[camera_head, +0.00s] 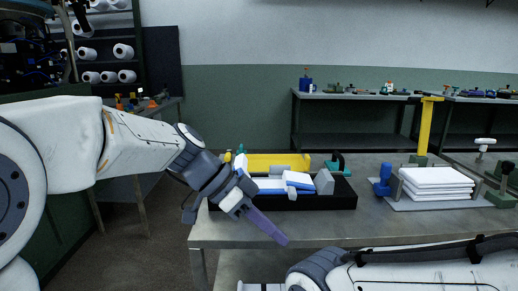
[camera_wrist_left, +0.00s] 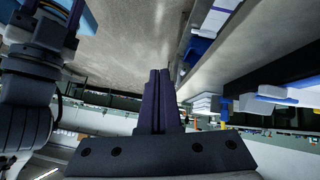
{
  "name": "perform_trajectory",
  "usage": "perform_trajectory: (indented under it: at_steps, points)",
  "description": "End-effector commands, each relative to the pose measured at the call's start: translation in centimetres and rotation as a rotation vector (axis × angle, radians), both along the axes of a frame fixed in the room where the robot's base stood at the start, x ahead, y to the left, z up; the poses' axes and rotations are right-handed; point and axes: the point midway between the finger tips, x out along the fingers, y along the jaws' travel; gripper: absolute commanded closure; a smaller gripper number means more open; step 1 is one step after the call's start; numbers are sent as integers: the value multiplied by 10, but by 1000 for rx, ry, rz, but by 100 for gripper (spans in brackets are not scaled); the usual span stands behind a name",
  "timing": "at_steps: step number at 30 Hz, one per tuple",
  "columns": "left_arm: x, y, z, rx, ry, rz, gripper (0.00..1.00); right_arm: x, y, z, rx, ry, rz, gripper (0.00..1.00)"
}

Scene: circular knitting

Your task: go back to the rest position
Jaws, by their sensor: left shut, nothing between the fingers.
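My left arm comes in from the left in the head view. Its purple-grey left gripper (camera_head: 281,239) is shut and empty, its fingers pointing down and right over the front left part of the table (camera_head: 350,229). It is in front of the black tray (camera_head: 335,202) and apart from it as far as I can see. In the left wrist view the two fingers of the left gripper (camera_wrist_left: 159,74) lie together with nothing between them. My right arm lies across the lower right of the head view; its gripper is not seen.
The tray holds blue, white and grey pieces. A yellow block (camera_head: 272,162) is at its back. To the right is a stack of white sheets (camera_head: 436,180) beside a blue tool (camera_head: 384,181) and a yellow post (camera_head: 426,125). A shelf with white yarn cones (camera_head: 122,51) stands back left.

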Motion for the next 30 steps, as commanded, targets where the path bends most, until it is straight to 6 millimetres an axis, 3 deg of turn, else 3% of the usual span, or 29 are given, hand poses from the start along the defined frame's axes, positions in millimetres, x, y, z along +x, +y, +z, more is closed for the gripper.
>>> perform_trajectory:
  at_steps: [8, 15, 24, 30]
  points:
    - [-67, 3, -49, 253, 195, 147, 100, 0, 0, 0, 0, 0, 0, 50]
    - [-139, 35, -103, 547, 278, 397, 100, 0, 0, 0, 0, 0, 0, 50]
    - [-182, 76, -143, 693, 224, 645, 100, 0, 0, 0, 0, 0, 0, 50]
    - [-180, 77, -92, 694, 229, 660, 100, 0, 0, 51, 1, -1, 0, 50]
